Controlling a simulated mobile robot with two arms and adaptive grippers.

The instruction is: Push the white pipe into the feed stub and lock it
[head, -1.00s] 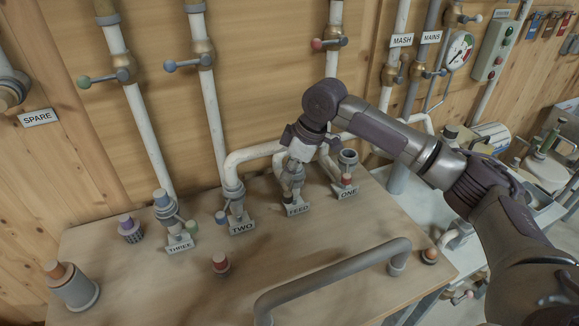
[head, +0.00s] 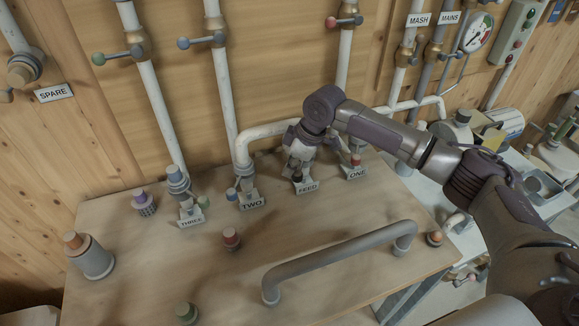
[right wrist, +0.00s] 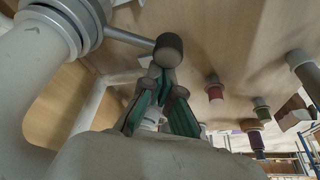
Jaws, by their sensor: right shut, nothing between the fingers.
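The white pipe (head: 268,131) rises from the stub marked TWO (head: 252,204) and bends right toward the stub labelled FEED (head: 306,187). My right gripper hides its far end, so I cannot tell how deep it sits. My right gripper (head: 297,164) points down at the FEED stub, shut and empty. In the right wrist view its green-padded fingers (right wrist: 161,84) are together just below a dark round knob (right wrist: 168,46) on a grey lever. The lever runs from a grey collar (right wrist: 66,22) beside a thick white pipe (right wrist: 28,85). Whether the fingers touch the knob is unclear. My left gripper is out of view.
Stub ONE (head: 355,165) stands close right of my gripper, and stub THREE (head: 187,200) is at left. A grey handrail (head: 340,258) crosses the bench front. Small coloured plugs, including a red one (head: 231,238), stand on the bench.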

